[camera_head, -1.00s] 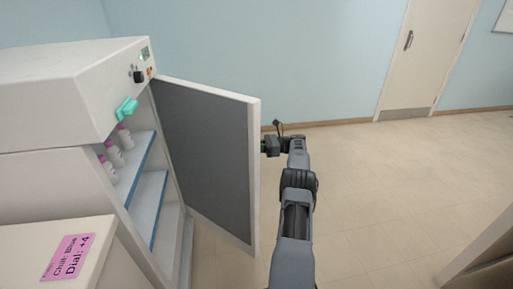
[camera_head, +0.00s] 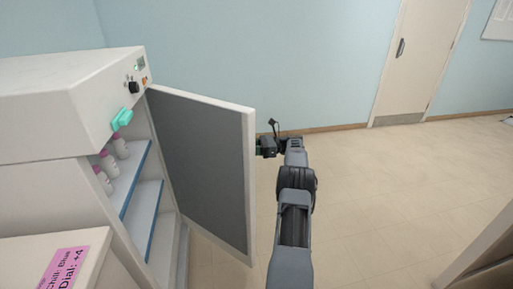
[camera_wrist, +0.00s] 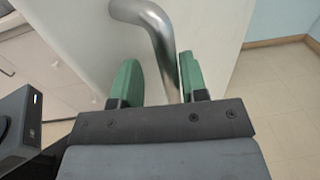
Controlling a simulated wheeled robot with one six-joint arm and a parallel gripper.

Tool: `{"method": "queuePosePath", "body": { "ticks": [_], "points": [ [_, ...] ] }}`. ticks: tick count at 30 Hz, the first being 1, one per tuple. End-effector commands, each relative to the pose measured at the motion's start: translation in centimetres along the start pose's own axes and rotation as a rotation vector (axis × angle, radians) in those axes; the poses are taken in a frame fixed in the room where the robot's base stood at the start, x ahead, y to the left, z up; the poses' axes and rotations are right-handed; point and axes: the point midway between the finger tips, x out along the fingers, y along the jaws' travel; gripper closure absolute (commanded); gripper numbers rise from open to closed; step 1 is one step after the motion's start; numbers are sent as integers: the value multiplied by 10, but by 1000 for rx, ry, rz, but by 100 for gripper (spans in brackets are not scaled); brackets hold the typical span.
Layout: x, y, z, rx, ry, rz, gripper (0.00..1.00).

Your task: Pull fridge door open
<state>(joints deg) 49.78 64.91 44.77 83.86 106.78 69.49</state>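The fridge (camera_head: 60,105) stands at the left with its shelves exposed. Its door (camera_head: 205,165) is swung wide open, grey inner face toward the head camera. In the wrist view, the curved metal door handle (camera_wrist: 160,32) runs down from the white outer face of the door (camera_wrist: 85,50). My gripper (camera_wrist: 160,82) is open, its two green fingers on either side of the handle's lower part. The right finger is close to the handle; a gap shows at the left one. In the head view, my gripper (camera_head: 260,147) is just right of the door's free edge.
Several pink-capped bottles (camera_head: 119,147) stand on the upper shelf. A white surface with a pink label (camera_head: 70,270) is at lower left. The floor (camera_head: 375,200) right of my arm is clear. A brown-edged surface (camera_head: 490,255) is at lower right.

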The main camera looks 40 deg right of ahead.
Motion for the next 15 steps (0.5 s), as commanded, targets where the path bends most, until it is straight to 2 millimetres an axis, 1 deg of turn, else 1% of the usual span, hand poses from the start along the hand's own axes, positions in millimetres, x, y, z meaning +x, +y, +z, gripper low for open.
{"method": "queuePosePath", "body": {
  "ticks": [1,5,8,15],
  "points": [
    [0,6,9,-1,0,0,59],
    [-1,23,29,-2,1,0,59],
    [-1,38,49,-4,1,-1,59],
    [-2,76,63,-2,0,-1,59]
  ]
}}
